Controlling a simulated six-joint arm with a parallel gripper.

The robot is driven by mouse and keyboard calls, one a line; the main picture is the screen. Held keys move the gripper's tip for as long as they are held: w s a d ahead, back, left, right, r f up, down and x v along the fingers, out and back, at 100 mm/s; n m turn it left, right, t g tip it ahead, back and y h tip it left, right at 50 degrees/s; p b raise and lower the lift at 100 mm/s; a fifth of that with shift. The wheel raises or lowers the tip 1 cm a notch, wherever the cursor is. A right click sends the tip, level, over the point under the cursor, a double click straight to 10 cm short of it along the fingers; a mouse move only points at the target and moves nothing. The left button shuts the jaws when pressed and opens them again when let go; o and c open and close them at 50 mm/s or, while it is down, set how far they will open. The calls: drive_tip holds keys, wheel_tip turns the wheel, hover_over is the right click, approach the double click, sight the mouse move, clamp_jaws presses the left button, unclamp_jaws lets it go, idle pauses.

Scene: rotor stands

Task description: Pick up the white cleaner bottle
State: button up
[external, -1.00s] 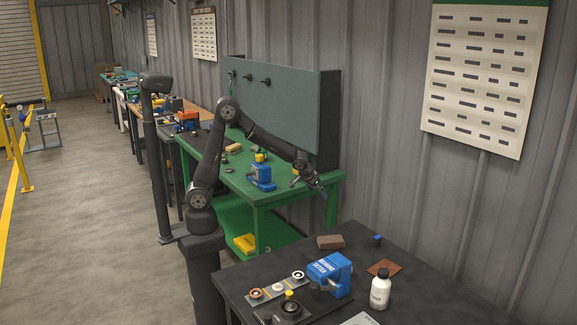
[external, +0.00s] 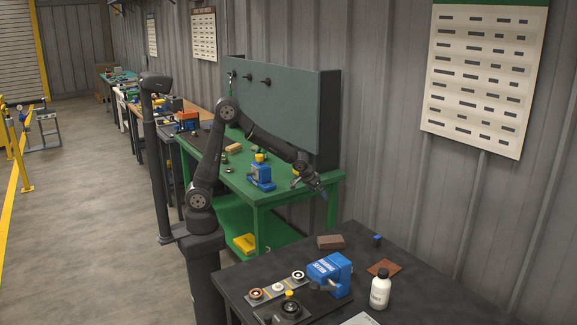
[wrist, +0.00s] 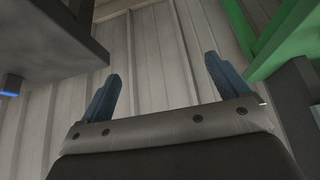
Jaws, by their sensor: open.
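My gripper (external: 322,191) is in the air past the front right corner of the green bench, well above and behind the bottle. In the wrist view my gripper (wrist: 162,85) is open and empty, its two blue-grey fingers apart, facing the corrugated wall. The bottle does not show in the wrist view.
A blue vise (external: 329,274) stands just left of the bottle. A brown block (external: 330,242), a reddish plate (external: 384,268) and a strip of round parts (external: 278,288) share the dark table. The green bench (external: 225,172) is behind. The table's right part is clear.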

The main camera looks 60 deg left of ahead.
drive_tip(key=c, duration=0.7)
drive_tip(key=shift+o, duration=0.2)
drive_tip(key=s+d+r+m+g+h, duration=0.15)
drive_tip(key=d+r+m, duration=0.25)
drive_tip(key=d, duration=1)
drive_tip(key=d+r+m+h, duration=0.2)
drive_tip(key=d+r+m, duration=0.15)
drive_tip(key=d, duration=0.95)
drive_tip(key=s+d+r+m+g+h, duration=0.15)
drive_tip(key=s+d+r+m, duration=0.35)
drive_tip(key=s+d, duration=0.65)
drive_tip(key=s+d+r+m+g+h, duration=0.1)
drive_tip(key=s+d+r+m+g, duration=0.3)
drive_tip(key=s+d, duration=0.75)
drive_tip(key=m+t, duration=0.1)
approach(381, 269)
drive_tip(key=x, duration=0.3)
drive_tip(key=shift+x, duration=3.35)
